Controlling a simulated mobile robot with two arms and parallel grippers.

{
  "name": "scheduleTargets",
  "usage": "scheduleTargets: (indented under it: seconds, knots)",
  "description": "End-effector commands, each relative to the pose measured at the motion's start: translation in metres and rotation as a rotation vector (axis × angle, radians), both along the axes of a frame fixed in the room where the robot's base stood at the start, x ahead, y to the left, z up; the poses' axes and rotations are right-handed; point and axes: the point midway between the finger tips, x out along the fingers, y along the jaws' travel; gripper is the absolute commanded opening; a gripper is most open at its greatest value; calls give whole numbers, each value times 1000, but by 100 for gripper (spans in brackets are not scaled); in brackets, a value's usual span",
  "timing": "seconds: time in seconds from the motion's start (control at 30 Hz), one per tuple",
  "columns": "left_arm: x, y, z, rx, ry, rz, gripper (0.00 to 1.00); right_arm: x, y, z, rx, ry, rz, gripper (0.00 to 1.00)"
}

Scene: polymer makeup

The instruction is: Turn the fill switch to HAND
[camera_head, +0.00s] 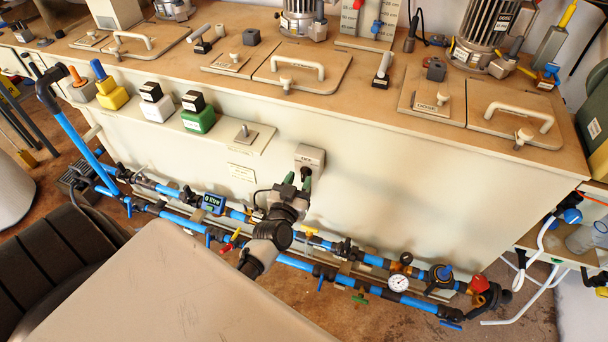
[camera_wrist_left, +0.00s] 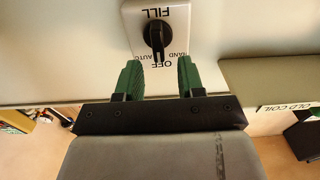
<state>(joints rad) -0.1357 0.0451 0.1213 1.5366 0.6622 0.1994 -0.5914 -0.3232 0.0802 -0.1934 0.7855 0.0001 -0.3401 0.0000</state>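The fill switch (camera_head: 310,157) is a pale box with a black knob on the front of the white tank wall. In the left wrist view it shows upside down, with a FILL label and a black knob (camera_wrist_left: 157,38). The knob's handle stands along the picture's vertical, its narrow end toward the OFF label. HAND and AUTO labels sit close to OFF. My left gripper (camera_head: 297,183) is just below and in front of the switch. In the wrist view its green fingers (camera_wrist_left: 158,78) are apart, with nothing between them, short of the knob. My right gripper is out of view.
Blue pipes (camera_head: 180,217) with valves and a gauge (camera_head: 398,282) run low along the wall beneath my left arm. A ledge with yellow, white and green containers (camera_head: 198,120) is left of the switch. The tank top (camera_head: 350,100) has lids and handles above.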

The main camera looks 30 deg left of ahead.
Motion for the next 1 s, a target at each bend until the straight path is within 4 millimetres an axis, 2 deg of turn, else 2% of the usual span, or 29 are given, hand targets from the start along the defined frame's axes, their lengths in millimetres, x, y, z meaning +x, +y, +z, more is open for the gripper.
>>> scheduleTargets:
  seconds: [0.1, 0.2, 0.57, 0.77, 1.0]
  knots:
    - [17, 4, -1, 0, -1, -1, 38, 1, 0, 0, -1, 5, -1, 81]
    - [26, 6, -1, 1, 1, -1, 38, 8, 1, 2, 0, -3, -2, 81]
    - [31, 7, 0, 1, 2, -1, 38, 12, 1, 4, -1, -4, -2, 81]
    - [30, 7, 0, 1, 1, -1, 10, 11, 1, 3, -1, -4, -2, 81]
    - [30, 8, 0, -21, -3, -1, 10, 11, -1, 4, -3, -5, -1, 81]
